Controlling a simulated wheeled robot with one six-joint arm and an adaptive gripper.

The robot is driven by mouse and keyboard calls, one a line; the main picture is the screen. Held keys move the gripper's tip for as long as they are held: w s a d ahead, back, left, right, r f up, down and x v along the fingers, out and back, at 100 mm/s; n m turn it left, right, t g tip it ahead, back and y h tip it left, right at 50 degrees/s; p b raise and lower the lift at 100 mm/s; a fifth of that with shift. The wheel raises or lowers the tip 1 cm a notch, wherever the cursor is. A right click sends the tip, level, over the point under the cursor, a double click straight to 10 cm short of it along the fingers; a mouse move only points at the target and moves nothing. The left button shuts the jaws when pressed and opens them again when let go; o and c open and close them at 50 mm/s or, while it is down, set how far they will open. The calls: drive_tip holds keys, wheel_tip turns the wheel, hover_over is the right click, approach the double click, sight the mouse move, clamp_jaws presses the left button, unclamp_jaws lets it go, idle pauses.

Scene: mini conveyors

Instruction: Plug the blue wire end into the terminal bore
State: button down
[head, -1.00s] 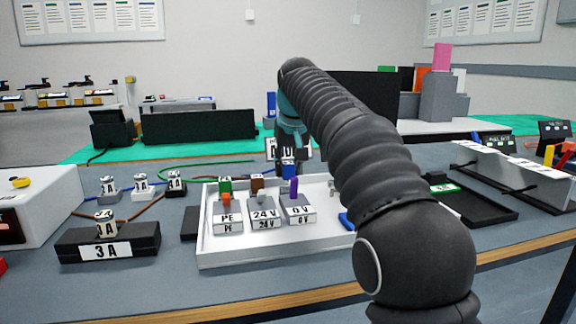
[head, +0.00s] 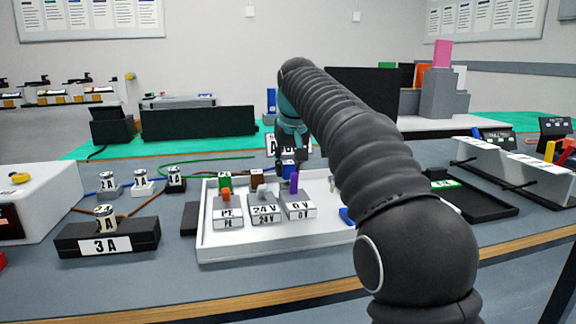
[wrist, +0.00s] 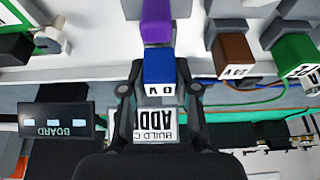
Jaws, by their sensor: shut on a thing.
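The blue wire end (wrist: 159,68) is a blue block with a white label face, held between the fingers of my gripper (wrist: 155,80) in the wrist view. In the head view the blue wire end (head: 289,168) shows at the back of the white tray, just behind the 0 V terminal (head: 298,208). My gripper (head: 291,152) is shut on it. A purple piece (head: 294,183) stands on that terminal; the purple piece (wrist: 157,22) is directly beyond the blue block in the wrist view. The bore itself is hidden, and I cannot tell whether the blue end touches it.
The PE terminal (head: 228,212) and 24 V terminal (head: 263,210) stand left of the 0 V one, in the white tray (head: 225,251). Green (head: 225,180) and brown (head: 257,178) blocks stand behind them. A black 3 A holder (head: 107,240) sits left. A black tray (head: 480,207) lies right.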

drive_tip(key=shift+f+b, duration=0.55)
drive_tip(key=shift+f, duration=0.3)
drive_tip(key=c, duration=0.8)
unclamp_jaws()
drive_tip(key=v, duration=1.2)
drive_tip(key=shift+s, duration=0.1)
